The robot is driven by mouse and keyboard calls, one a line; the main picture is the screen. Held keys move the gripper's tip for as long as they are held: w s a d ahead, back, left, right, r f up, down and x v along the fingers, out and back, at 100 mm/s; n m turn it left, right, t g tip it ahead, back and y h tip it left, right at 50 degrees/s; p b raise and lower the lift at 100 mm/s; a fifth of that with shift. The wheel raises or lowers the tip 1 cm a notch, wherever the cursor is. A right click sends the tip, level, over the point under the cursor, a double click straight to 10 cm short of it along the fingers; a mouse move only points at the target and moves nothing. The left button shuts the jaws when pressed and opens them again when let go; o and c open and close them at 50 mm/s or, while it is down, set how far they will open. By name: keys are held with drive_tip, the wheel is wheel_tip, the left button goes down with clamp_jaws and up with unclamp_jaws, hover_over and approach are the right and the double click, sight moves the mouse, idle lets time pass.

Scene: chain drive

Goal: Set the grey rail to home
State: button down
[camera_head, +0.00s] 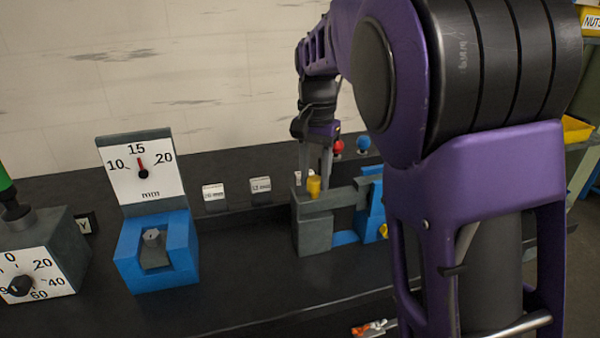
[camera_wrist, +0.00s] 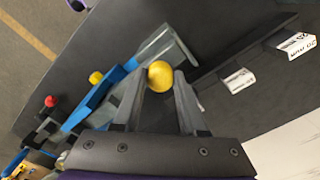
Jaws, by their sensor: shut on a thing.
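The grey rail (camera_head: 336,198) is a horizontal bar on a grey and blue fixture (camera_head: 311,232), right of centre in the head view. A yellow knob (camera_head: 314,187) stands at its left end. My gripper (camera_head: 314,178) comes down from above and is shut on this knob. In the wrist view the knob (camera_wrist: 161,76) is a yellow ball between the two fingertips (camera_wrist: 160,82), with the rail (camera_wrist: 155,47) beyond it. My arm hides the right part of the fixture in the head view. No home mark can be made out.
A blue block with a dial (camera_head: 158,250) stands left of the fixture. A grey box with a black knob (camera_head: 40,262) is at far left. Small white labels (camera_head: 213,192) stand behind. Red (camera_head: 337,147) and blue (camera_head: 363,144) balls are behind the gripper.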

sight(333, 192)
drive_tip(key=d, duration=0.2)
drive_tip(key=w+d, duration=0.1)
drive_tip(key=d, duration=0.1)
drive_tip(key=shift+p, duration=0.35)
drive_tip(key=shift+w, duration=0.1)
drive_tip(key=shift+c, duration=2.2)
unclamp_jaws()
drive_tip(key=shift+d, duration=0.1)
drive_tip(key=shift+r, duration=0.2)
wheel_tip(333, 192, up, 17)
drive_tip(key=p, duration=0.4)
